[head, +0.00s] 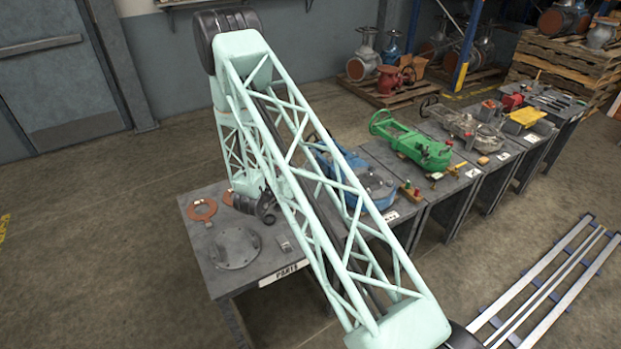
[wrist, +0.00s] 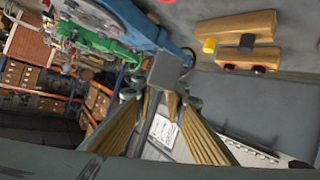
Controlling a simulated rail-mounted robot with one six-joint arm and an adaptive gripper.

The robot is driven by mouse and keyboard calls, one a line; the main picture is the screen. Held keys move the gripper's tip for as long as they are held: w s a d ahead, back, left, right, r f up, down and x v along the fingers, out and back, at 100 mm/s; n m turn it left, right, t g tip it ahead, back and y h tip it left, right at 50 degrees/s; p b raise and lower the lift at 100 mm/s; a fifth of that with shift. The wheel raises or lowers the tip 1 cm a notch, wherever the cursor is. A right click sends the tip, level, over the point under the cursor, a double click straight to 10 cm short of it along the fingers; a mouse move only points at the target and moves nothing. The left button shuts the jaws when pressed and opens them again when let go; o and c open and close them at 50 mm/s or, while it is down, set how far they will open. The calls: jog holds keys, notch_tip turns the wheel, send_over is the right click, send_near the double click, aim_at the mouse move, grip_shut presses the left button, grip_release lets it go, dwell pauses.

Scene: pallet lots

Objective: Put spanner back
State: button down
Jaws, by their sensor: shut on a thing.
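In the wrist view my gripper (wrist: 158,95) is shut, with tan ribbed fingers either side of a grey metal piece, which I take to be the spanner (wrist: 166,71). Its squarish end sticks out past the fingertips; the rest is partly hidden between them. I cannot tell whether it touches anything below. In the head view my wrist is over the near grey table (head: 222,272), and the lattice arm hides the fingers and spanner. A blue valve (head: 378,190) lies beyond; it also shows in the wrist view (wrist: 150,28).
A flange disc (head: 235,247) and orange ring (head: 201,208) lie on the near table. A green valve (head: 420,147) and a grey valve (head: 465,125) stand on farther tables. Wooden blocks with coloured knobs (wrist: 235,30) lie near the blue valve. Rails (head: 555,285) run at right.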

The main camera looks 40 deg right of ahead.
jog(key=w+a+n+t+y+b, duration=0.1)
jog(key=w+a+n+t+y, duration=0.15)
jog(key=a, duration=0.45)
jog(key=w+a+n+t+y+b, duration=0.1)
jog(key=w+a+n+t+y, duration=0.2)
jog(key=a, duration=0.5)
jog(key=s+a+n+y, duration=0.2)
jog(key=a+n+y, duration=0.1)
jog(key=a, duration=0.6)
jog(key=s+a+n+t+y+b, duration=0.1)
jog(key=s+a+n+y, duration=0.1)
jog(key=a, duration=0.8)
jog(key=shift+a+r+n+y+b, duration=0.3)
jog(key=shift+n+y, duration=0.35)
jog(key=shift+n, duration=0.2)
jog(key=shift+d+t, duration=0.1)
jog(key=shift+t, duration=0.15)
